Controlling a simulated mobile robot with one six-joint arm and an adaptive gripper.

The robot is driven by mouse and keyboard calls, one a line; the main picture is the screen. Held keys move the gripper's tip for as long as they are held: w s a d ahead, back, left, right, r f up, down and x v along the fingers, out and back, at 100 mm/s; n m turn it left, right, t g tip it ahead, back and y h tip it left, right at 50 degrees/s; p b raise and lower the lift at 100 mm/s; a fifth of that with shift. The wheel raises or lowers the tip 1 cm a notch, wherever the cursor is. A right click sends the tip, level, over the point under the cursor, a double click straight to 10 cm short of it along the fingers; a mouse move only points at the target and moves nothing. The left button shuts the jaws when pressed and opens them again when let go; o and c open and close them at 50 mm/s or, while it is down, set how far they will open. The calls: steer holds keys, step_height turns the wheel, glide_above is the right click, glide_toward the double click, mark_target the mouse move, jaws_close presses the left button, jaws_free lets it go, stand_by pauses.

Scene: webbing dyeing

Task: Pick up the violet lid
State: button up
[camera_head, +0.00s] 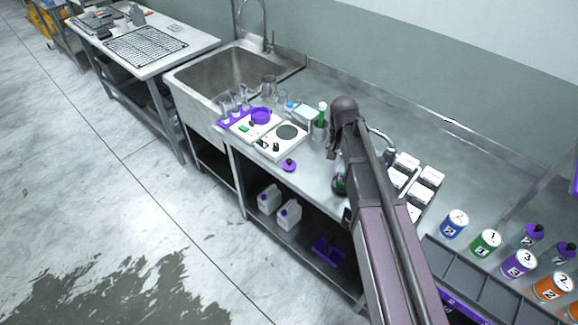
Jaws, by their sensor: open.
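A violet lid (289,165), small and round with a dark knob on top, lies on the steel bench near its front edge, in front of the hotplate. It is in plain view and nothing touches it. My arm rises from the bottom of the picture across the bench, to the right of the lid. I cannot make out my gripper; the arm's links seem to hide it.
A white hotplate (281,141) and a violet dish (261,115) stand behind the lid. White jugs (289,214) and a violet tray (328,252) sit below. Numbered cans (486,242) stand at right.

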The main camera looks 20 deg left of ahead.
glide_above(289, 161)
steer(key=s, duration=0.1)
steer(key=shift+s+a, duration=0.1)
steer(key=shift+s, duration=0.05)
steer(key=shift+f, duration=0.25)
steer(key=f+b, duration=0.2)
steer(key=b, duration=0.1)
steer(key=f+b, duration=0.2)
steer(key=f, duration=0.1)
steer(key=w+f+b, duration=0.1)
steer(key=f+b, duration=0.2)
steer(key=shift+f+b, duration=0.1)
steer(key=shift+b, duration=0.25)
steer(key=shift+f, duration=0.1)
steer(key=shift+w+f+b, duration=0.15)
steer(key=shift+f+b, duration=1.1)
steer(key=shift+b, duration=0.05)
steer(key=shift+w+f+b, duration=0.1)
steer(key=shift+f+b, duration=1.15)
steer(key=shift+b, duration=0.05)
jaws_close()
